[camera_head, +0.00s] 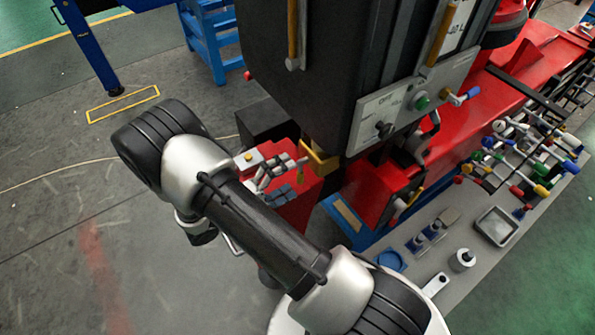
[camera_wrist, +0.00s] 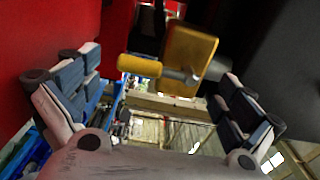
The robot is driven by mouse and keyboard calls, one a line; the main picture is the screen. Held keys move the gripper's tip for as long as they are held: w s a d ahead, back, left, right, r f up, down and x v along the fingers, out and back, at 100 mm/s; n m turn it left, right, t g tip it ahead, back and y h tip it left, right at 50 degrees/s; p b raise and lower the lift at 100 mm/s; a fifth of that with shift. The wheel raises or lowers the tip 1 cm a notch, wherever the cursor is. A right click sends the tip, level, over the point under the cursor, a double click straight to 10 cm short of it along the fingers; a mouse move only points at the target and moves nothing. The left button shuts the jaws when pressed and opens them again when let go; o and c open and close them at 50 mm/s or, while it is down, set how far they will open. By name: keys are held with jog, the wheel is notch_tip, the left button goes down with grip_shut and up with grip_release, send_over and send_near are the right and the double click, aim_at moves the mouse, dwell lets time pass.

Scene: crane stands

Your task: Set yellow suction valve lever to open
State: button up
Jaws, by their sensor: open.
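The yellow suction valve lever (camera_wrist: 140,65) shows in the wrist view as a rounded yellow handle on a metal rod, in front of a yellow plate (camera_wrist: 188,58). The yellow plate also shows in the head view (camera_head: 320,160), below the dark cabinet. My gripper (camera_wrist: 163,85) is open, with one finger on each side of the picture. The lever handle lies ahead, between the finger lines and nearer the left finger. I see no contact. In the head view my gripper (camera_head: 282,180) is just left of the yellow plate, over a red body.
The dark cabinet (camera_head: 305,75) with a control panel (camera_head: 410,100) stands above and right of my gripper. A red wall (camera_wrist: 45,50) is close on the left in the wrist view. A grey bench (camera_head: 450,215) with tools and several coloured levers is at right.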

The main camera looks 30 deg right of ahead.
jog(key=a, duration=0.9)
jog(key=shift+s+a, duration=0.15)
jog(key=shift+a, duration=0.05)
jog(key=s+d+r+m+g+y+b, duration=0.35)
jog(key=s+m+y+b, duration=0.5)
jog(key=m, duration=0.85)
jog(key=s+a+f+m+t+y+b, duration=0.1)
jog(key=s+m+t+y+b, duration=0.3)
jog(key=m, duration=0.5)
jog(key=s+a+f+m+t+y+b, duration=0.1)
jog(key=s+a+m+t+y+b, duration=0.2)
jog(key=m+b, duration=0.5)
jog(key=shift+s+a+m+t+y, duration=0.15)
jog(key=shift+s+m+t+y, duration=0.3)
jog(key=shift+m+y, duration=0.85)
